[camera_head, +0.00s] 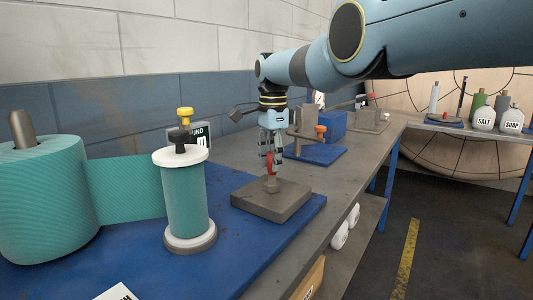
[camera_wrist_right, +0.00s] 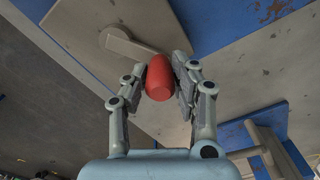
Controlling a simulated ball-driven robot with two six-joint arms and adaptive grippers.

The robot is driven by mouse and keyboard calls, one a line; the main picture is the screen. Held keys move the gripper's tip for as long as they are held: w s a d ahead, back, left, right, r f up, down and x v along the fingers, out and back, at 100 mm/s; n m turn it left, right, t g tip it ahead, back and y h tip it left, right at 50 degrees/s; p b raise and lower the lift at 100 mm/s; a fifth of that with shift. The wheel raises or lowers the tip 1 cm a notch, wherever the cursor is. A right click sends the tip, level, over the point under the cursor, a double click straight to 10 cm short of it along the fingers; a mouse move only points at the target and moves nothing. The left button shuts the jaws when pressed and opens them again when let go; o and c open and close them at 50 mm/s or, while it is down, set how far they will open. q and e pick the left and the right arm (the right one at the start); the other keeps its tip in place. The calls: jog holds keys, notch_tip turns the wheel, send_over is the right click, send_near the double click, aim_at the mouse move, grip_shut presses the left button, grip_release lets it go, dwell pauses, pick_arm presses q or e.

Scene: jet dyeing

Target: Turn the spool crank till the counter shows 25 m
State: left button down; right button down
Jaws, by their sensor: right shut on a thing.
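The spool (camera_head: 188,205) stands upright on the blue mat, wound with teal fabric between white flanges. On its top sits a dark crank-like piece with a yellow knob (camera_head: 185,112). Behind it is a dark display (camera_head: 204,136), mostly hidden, showing "ND" and "m"; its number cannot be read. My right gripper (camera_head: 272,157) is right of the spool, pointing down, shut on a red handle (camera_wrist_right: 160,77). This handle joins a grey lever arm (camera_wrist_right: 128,45) above a grey block (camera_head: 272,202). My left gripper is not in view.
A large teal fabric roll (camera_head: 42,200) stands at the left, its fabric running to the spool. The blue mat (camera_head: 240,250) has bare room in front. Behind my gripper stands a grey fixture with an orange knob (camera_head: 320,130). Bottles (camera_head: 484,118) stand on the far table.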

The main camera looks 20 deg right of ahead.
jog(key=m+p, duration=0.2)
jog(key=s+d+m+p, duration=0.1)
jog(key=m+p, duration=0.1)
jog(key=p, duration=0.1)
jog(key=s+d+r+m+p, duration=0.1)
jog(key=m+p, duration=0.1)
jog(key=shift+d+m+p, duration=0.25)
jog(key=shift+m+p, duration=0.05)
jog(key=shift+p, duration=0.1)
jog(key=s+m+p, duration=0.1)
jog(key=m+p, duration=0.1)
jog(key=p, duration=0.1)
jog(key=s+m+p, duration=0.1)
jog(key=m+p, duration=0.1)
jog(key=s+m+p, duration=0.1)
jog(key=m+p, duration=0.2)
jog(key=shift+s+d+f+p, duration=0.2)
jog(key=shift+d+p, duration=0.15)
jog(key=shift+s+a+f+m+p, duration=0.1)
jog(key=shift+s+m+p, duration=0.45)
jog(key=shift+m+p, duration=0.65)
jog(key=shift+s+a+f+m+p, duration=0.1)
jog(key=shift+s+m+p, duration=0.15)
jog(key=shift+m, duration=0.25)
jog(key=shift+f, duration=0.1)
jog(key=c, duration=1)
grip_release()
jog(key=shift+s, duration=0.1)
jog(key=shift+c, duration=0.2)
